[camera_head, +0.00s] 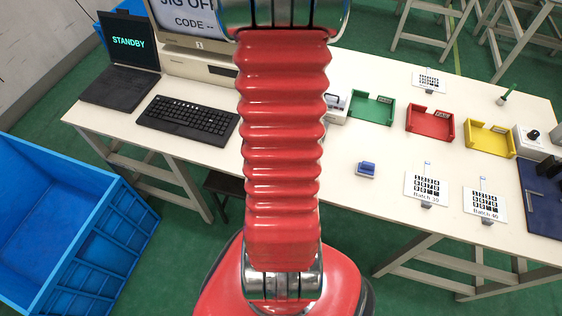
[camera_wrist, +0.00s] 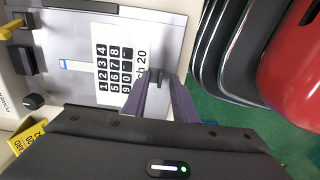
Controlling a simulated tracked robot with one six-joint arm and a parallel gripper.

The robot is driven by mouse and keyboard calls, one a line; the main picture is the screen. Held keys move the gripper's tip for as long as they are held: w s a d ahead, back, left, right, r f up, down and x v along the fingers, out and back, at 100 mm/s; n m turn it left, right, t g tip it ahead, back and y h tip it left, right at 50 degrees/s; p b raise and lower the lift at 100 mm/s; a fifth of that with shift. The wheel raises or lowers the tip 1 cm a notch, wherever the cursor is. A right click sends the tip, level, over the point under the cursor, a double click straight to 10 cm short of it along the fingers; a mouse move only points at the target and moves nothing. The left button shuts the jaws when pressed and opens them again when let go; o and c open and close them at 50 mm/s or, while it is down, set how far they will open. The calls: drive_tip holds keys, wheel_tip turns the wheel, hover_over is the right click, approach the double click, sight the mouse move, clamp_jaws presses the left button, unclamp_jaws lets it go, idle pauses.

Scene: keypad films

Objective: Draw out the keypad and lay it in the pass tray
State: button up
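The keypad film (camera_wrist: 120,65) with black number keys, its label ending in "20", lies on a grey plate (camera_wrist: 75,25) in the wrist view. My gripper (camera_wrist: 164,78) is at its label edge, with its two dark purple fingers close together beside a small dark tab. I cannot tell whether they are shut on the tab or just around it. In the head view my red arm hides the gripper and this film.
More keypad films stand on the white table (camera_head: 340,185): one at the front (camera_head: 426,186), one labelled Batch 40 (camera_head: 485,204), one behind (camera_head: 429,80). A small blue block (camera_head: 367,169) lies before the trays. A keyboard (camera_head: 188,119) and laptop (camera_head: 118,85) are left, a blue bin (camera_head: 105,235) below.

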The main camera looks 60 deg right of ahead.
wheel_tip(320, 180, up, 14)
drive_tip(key=shift+f, duration=0.15)
idle(0.8)
drive_tip(key=shift+w, duration=0.1)
idle(0.5)
drive_tip(key=w+a+r+m+t+h, duration=0.2)
drive_tip(key=w+a+r+m, duration=0.1)
drive_tip(key=w+a+r, duration=0.6)
drive_tip(key=w+a+r+t+y, duration=0.1)
drive_tip(key=a+r, duration=0.2)
drive_tip(key=a, duration=0.7)
drive_tip(key=w+a+r+n+t+y, duration=0.1)
drive_tip(key=w+a+r+t, duration=0.1)
drive_tip(key=a, duration=0.9)
drive_tip(key=shift+r+t, duration=0.3)
drive_tip(key=shift+r, duration=0.45)
